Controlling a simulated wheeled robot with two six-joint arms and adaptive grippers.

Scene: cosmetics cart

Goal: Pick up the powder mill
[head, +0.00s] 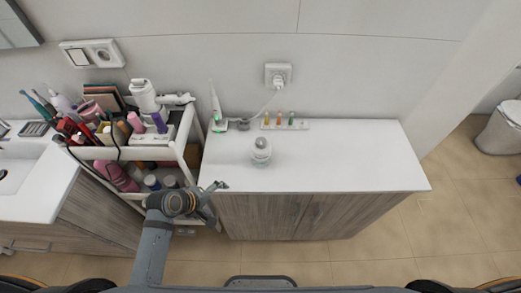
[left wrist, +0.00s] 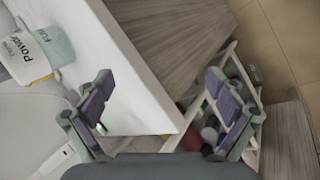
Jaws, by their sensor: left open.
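The likely powder mill is a white, round-topped container (head: 261,149) standing upright on the white counter in the head view. In the left wrist view, a white container with lettering that reads like "Powder" (left wrist: 22,60) is at the upper left, partly cut off, with a pale green lettered part beside it. My left gripper (head: 216,187) is at the counter's front left corner, left of and nearer than the container, and apart from it. In the left wrist view the gripper's fingers (left wrist: 160,98) are spread wide with nothing between them. My right gripper is not in view.
The white counter (head: 350,160) is mostly clear. A rack of small coloured vials (head: 285,124) and an electric toothbrush (head: 216,108) stand at its back. A cart (head: 185,130) crowded with cosmetics stands left of it. A wall socket (head: 278,74) is behind.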

